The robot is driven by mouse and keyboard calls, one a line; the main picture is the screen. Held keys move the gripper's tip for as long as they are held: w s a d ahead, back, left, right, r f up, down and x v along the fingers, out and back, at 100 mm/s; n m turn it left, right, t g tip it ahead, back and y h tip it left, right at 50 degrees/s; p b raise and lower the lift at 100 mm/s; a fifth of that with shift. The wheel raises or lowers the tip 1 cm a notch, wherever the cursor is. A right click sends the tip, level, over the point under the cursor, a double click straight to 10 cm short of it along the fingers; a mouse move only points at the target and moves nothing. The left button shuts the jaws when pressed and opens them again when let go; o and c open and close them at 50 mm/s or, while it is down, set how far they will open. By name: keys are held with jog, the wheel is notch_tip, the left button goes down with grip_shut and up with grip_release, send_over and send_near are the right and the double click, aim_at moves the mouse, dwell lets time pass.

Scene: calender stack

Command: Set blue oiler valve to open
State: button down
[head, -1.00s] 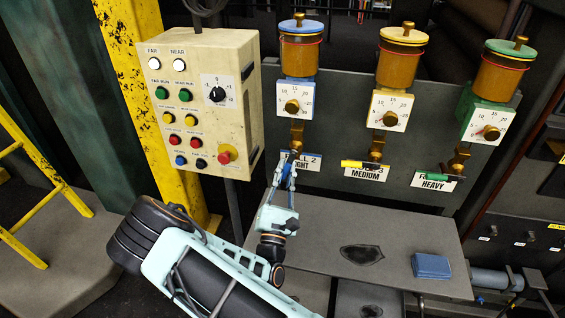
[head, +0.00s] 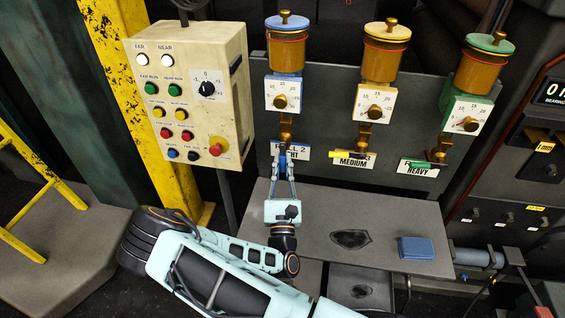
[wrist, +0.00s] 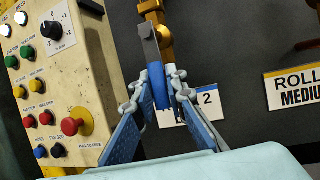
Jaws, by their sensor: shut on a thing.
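The blue oiler (head: 286,50) is the leftmost of three, with a blue lid, an amber reservoir and a white dial (head: 283,95). Its brass valve (head: 286,125) sits below the dial. The valve's blue handle (wrist: 160,88) hangs down from a grey lever in the wrist view, slightly slanted. My gripper (head: 285,160) is at this handle, with its fingers (wrist: 160,80) on either side of it and shut on it. The fingers hide part of the handle in the head view. The handle covers part of the white label (wrist: 190,108) behind it.
The yellow handle (head: 345,155) and green handle (head: 415,164) of the other oilers lie roughly level, to the right. A cream control box (head: 190,95) stands close on the left. A grey shelf (head: 385,225) below carries a blue block (head: 416,248).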

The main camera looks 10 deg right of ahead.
jog(key=shift+a, duration=0.1)
jog(key=c, duration=2)
grip_release()
jog(key=shift+o, duration=0.2)
jog(key=shift+s, duration=0.1)
jog(key=v, duration=1.2)
jog(key=shift+r, duration=0.1)
